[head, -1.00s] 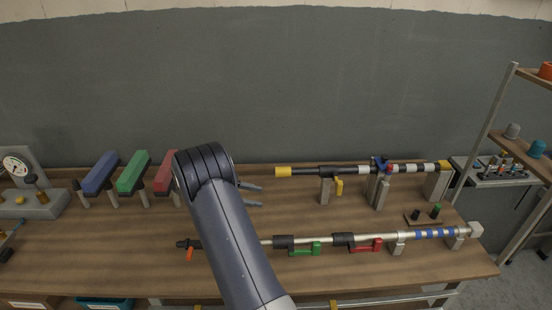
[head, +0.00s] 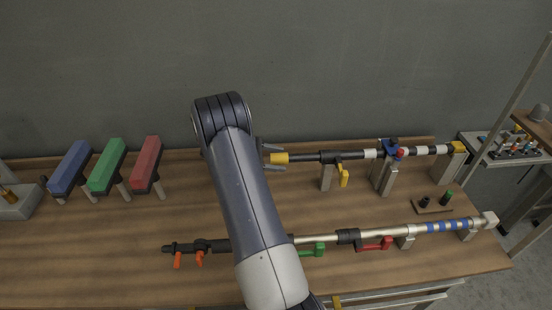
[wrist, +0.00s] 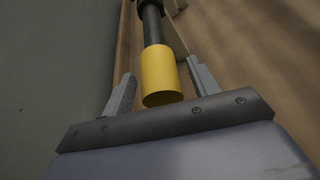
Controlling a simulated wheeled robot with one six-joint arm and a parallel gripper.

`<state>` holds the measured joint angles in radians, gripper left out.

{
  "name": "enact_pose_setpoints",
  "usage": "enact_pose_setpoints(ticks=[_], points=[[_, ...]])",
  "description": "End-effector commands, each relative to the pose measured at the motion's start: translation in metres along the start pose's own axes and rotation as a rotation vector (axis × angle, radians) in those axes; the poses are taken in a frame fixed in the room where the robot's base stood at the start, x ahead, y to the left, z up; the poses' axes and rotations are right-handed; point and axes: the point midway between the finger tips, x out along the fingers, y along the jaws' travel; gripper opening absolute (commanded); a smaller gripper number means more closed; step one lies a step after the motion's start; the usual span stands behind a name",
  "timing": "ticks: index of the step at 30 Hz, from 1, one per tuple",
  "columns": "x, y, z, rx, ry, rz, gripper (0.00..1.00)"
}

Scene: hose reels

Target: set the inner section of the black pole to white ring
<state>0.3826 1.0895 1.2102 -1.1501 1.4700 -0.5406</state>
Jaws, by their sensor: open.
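The black pole (head: 315,156) lies level along the back of the bench, with a yellow end grip (head: 280,158) at its left end. White rings show along it, one left of a post (head: 371,154) and others (head: 420,150) farther right. A yellow lever (head: 344,178) hangs from a black collar on the pole. My gripper (head: 278,158) is open at the yellow end. In the wrist view the two jaws of my gripper (wrist: 162,72) stand on either side of the yellow end grip (wrist: 160,75), with gaps visible.
A blue knob (head: 389,147) and a red knob (head: 398,153) sit at the middle post (head: 386,180). A silver pole (head: 385,234) with blue rings, green and red levers lies in front. Blue, green and red blocks (head: 147,163) stand left.

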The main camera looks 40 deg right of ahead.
Motion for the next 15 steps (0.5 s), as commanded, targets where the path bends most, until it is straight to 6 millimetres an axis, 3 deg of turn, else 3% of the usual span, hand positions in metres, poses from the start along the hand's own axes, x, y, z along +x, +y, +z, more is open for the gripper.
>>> enact_pose_setpoints(ticks=[7,15], points=[[0.0006,0.0,-0.0001,0.0,0.0,0.0,0.57],[0.0003,0.0001,0.0,0.0,0.0,0.001,0.35]])
